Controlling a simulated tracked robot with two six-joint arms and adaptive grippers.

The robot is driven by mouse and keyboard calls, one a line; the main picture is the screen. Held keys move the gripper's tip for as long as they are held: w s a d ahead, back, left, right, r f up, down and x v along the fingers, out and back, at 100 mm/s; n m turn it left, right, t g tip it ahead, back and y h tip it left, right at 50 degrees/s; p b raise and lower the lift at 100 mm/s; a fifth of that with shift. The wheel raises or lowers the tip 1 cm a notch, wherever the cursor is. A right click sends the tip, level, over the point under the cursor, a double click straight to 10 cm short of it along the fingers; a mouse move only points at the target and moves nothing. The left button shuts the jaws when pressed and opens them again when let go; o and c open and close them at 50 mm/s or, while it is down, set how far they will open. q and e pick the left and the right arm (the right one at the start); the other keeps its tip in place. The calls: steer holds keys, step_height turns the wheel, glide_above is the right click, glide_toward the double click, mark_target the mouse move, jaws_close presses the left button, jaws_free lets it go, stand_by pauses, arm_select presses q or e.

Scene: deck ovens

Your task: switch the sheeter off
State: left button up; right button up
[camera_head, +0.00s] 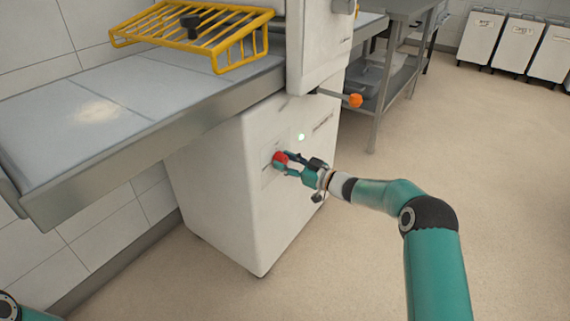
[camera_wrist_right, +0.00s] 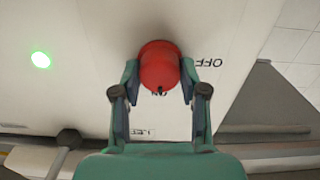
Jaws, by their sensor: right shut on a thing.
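The sheeter (camera_head: 225,190) is a white cabinet with a long metal bed (camera_head: 110,125) on its left. On its front face is a red knob (camera_head: 279,159), which fills the middle of the right wrist view (camera_wrist_right: 159,66). My right gripper (camera_head: 284,163) is shut on the red knob, with one finger on each side in the right wrist view (camera_wrist_right: 160,80). A dark pointer mark on the knob is over the label ON; the label OFF (camera_wrist_right: 207,62) stands to the side. A green lamp (camera_head: 301,137) is lit near the knob. My left gripper is out of view.
A yellow wire guard (camera_head: 195,35) stands over the bed. An orange-tipped lever (camera_head: 355,101) sticks out of the sheeter above the right gripper. A steel table (camera_head: 373,110) stands behind; white bins (camera_head: 519,50) line the far wall. The floor at right is clear.

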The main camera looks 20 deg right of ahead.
steer(key=shift+s+a+f+n+b, duration=0.15)
steer(key=shift+n+b, duration=1.75)
steer(key=shift+n, duration=0.95)
steer(key=shift+a+f+n+b, duration=0.15)
steer(key=shift+n+b, duration=1.75)
steer(key=shift+n, duration=1)
steer(key=shift+s+a+f+n+b, duration=0.15)
steer(key=shift+n+b, duration=1.75)
steer(key=shift+n, duration=0.95)
steer(key=shift+w+d, duration=0.1)
steer(key=o, duration=1.1)
steer(key=shift+w, duration=0.1)
steer(key=shift+d+r, duration=0.1)
steer(key=shift+r, duration=0.05)
steer(key=shift+d, duration=0.1)
